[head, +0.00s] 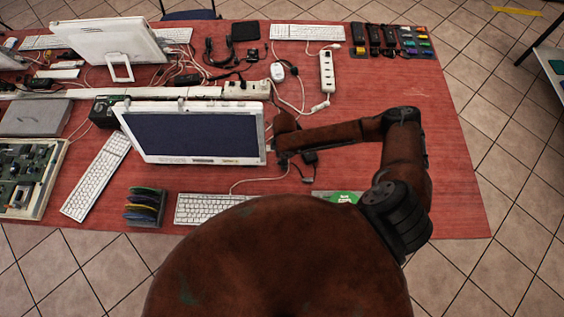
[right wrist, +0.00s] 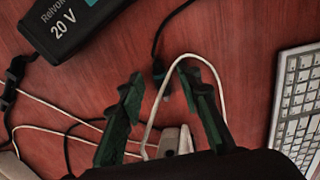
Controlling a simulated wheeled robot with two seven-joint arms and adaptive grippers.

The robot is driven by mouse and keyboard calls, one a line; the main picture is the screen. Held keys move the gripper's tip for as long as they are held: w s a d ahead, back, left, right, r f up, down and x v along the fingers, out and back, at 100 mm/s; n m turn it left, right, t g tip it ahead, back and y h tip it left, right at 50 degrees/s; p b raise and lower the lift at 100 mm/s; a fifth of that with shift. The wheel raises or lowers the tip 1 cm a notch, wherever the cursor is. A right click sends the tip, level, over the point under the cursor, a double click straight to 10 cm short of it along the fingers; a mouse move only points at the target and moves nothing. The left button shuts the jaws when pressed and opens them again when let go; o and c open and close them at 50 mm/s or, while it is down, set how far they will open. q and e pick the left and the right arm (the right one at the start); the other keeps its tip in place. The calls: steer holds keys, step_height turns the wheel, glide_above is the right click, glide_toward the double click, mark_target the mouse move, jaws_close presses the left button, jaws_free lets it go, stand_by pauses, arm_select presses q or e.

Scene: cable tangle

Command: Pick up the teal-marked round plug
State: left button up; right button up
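My right gripper (right wrist: 161,76) is open in the right wrist view, with one dark green finger on each side. A small dark plug (right wrist: 158,72) on a black cable lies between the fingertips; its teal mark is not clear at this size. A white cable (right wrist: 152,112) loops between the fingers beside it. A black power adapter (right wrist: 70,30), printed "20 V" and with a teal patch, lies at the upper left. In the head view my right gripper (head: 282,157) is low over the table, right of the white monitor, partly hidden by its own arm. My left gripper is not in view.
The white monitor (head: 195,135) stands left of my right gripper. A white connector (right wrist: 176,141) sits between the finger bases. A white keyboard (right wrist: 299,108) lies to the right. More cables and a power strip (head: 327,72) lie farther back. The table's (head: 450,170) right side is clear.

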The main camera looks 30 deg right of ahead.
steer(key=c, duration=0.5)
jaws_close()
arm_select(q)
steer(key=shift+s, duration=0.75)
arm_select(e)
steer(key=shift+r, duration=0.5)
step_height(320, 180, up, 2)
steer(key=shift+r, duration=0.2)
arm_select(q)
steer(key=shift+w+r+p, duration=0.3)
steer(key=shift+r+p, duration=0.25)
steer(key=shift+p, duration=0.05)
arm_select(e)
steer(key=s+a+r, duration=0.7)
steer(key=s+r, duration=0.2)
steer(key=s, duration=0.3)
steer(key=shift+a+r, duration=0.15)
steer(key=shift+r, duration=0.2)
